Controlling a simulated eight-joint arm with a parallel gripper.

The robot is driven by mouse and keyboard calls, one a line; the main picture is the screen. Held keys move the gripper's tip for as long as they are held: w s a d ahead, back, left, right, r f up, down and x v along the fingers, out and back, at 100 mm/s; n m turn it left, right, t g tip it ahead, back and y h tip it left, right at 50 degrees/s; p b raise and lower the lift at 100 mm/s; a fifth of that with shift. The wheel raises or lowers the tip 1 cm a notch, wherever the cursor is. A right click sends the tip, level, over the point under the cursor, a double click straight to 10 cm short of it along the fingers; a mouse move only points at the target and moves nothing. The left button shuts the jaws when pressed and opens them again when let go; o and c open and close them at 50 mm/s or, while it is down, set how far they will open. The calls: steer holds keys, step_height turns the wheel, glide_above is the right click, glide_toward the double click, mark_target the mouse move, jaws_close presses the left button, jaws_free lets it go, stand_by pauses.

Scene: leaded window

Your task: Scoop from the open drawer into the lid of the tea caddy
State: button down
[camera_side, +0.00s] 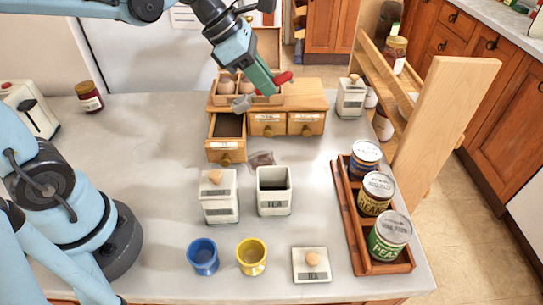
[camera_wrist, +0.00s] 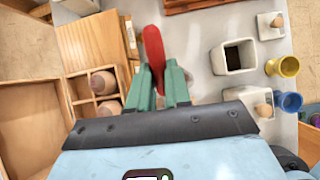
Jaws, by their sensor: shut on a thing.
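My gripper (camera_side: 271,82), with green fingers, is shut on the red-handled scoop (camera_side: 284,78), above the wooden drawer box. In the wrist view the red handle (camera_wrist: 154,48) sticks out between the fingers (camera_wrist: 162,88). The grey scoop end (camera_side: 241,103) seems to hang left of the fingers; it is hidden in the wrist view. The open drawer (camera_side: 226,155) holds something dark, below and left of my gripper. The tea caddy (camera_side: 274,203) stands uncovered, dark inside; it also shows in the wrist view (camera_wrist: 223,58). Its lid (camera_side: 312,275) lies apart, knob up, near the front edge.
Round brown objects (camera_side: 226,86) sit in compartments on the box. A lidded canister (camera_side: 219,205), blue cup (camera_side: 203,258) and yellow cup (camera_side: 251,258) stand near the caddy. A wooden rack (camera_side: 354,240) holds cans at right. A dark patch (camera_side: 261,159) lies before the box.

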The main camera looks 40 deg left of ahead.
mark_target(236, 100)
steer(key=shift+s+a+f+t+h, duration=0.2)
steer(key=shift+a+f+t+h, duration=0.25)
steer(key=shift+a+f, duration=0.85)
steer(key=shift+s+a+f+t+h, duration=0.2)
steer(key=shift+a+f+t+h, duration=0.4)
steer(key=shift+f, duration=1.25)
steer(key=shift+s+a+f+t+h, duration=0.3)
steer(key=shift+a+f, duration=0.8)
steer(key=shift+f, duration=0.45)
steer(key=shift+s+a, duration=0.6)
steer(key=shift+a, duration=0.05)
steer(key=shift+w+d+r+g+y, duration=0.2)
steer(key=shift+r+g+y, duration=0.15)
steer(key=shift+r, duration=0.3)
steer(key=shift+w+d+r+g+y, duration=0.2)
steer(key=shift+r+y, duration=0.1)
steer(key=shift+r, duration=0.35)
steer(key=shift+w+d+r+g+y, duration=0.45)
steer(key=shift+r+g+y, duration=0.2)
steer(key=shift+g+y, duration=0.2)
steer(key=shift+w+d+r+g+y, duration=0.5)
steer(key=shift+r+g+y, duration=0.1)
steer(key=shift+g+y, duration=0.2)
steer(key=shift+w+d+r+g+y, duration=0.45)
steer(key=shift+r+g+y, duration=0.2)
steer(key=shift+g+y, duration=0.2)
